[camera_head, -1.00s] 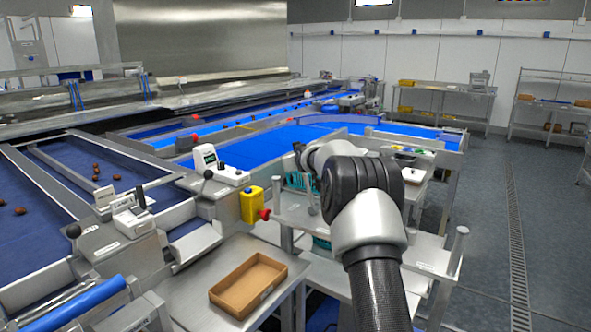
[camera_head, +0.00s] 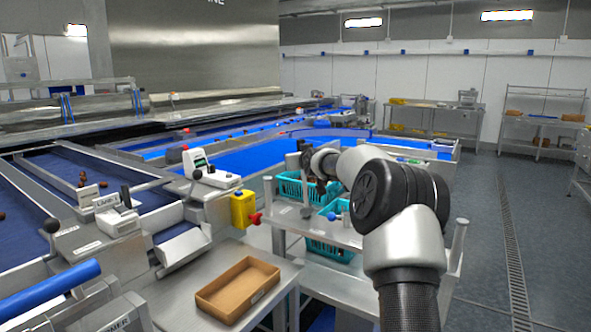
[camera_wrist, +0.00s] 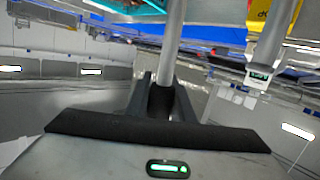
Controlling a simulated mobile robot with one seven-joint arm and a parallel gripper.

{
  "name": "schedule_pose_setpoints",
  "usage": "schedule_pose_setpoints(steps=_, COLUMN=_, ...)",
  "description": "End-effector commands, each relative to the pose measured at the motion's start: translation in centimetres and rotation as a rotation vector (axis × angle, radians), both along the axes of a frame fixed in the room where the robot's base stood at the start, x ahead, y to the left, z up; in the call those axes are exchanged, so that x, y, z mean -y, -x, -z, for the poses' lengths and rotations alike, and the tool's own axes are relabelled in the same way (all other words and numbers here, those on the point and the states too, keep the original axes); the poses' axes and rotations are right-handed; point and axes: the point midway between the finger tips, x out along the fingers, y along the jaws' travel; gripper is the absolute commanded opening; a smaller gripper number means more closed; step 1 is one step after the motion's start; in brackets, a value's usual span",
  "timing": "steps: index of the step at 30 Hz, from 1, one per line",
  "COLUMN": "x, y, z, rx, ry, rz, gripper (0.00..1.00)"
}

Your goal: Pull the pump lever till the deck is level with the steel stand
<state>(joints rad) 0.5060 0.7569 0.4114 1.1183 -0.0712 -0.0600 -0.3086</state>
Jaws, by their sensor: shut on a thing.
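In the head view the jaws and rod are small and partly hidden by my wrist. The cart's grey deck (camera_head: 345,236) carries teal crates (camera_head: 290,188). A low steel stand (camera_head: 180,300) is left of the cart, with a brown cardboard tray (camera_head: 238,290) on it. I cannot tell whether their heights match.
A yellow box with a red knob (camera_head: 243,208) is fixed beside the cart. Blue conveyor belts (camera_head: 235,160) run behind and left. A cart corner post (camera_head: 460,235) stands near my arm. The grey floor (camera_head: 515,270) at right is clear.

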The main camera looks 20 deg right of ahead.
Motion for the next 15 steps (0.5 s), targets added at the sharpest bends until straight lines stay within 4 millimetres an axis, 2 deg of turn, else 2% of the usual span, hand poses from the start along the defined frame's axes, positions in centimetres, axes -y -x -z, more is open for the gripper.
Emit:
schedule_pose_setpoints(steps=1, x=0.0, y=0.3, z=1.6, rx=-0.003, ry=-0.014, rz=-0.005, gripper=0.00)
schedule_pose_setpoints(steps=15, x=0.3, y=0.8, z=0.5, rx=0.035, ry=-0.041, rz=-0.007, gripper=0.00)
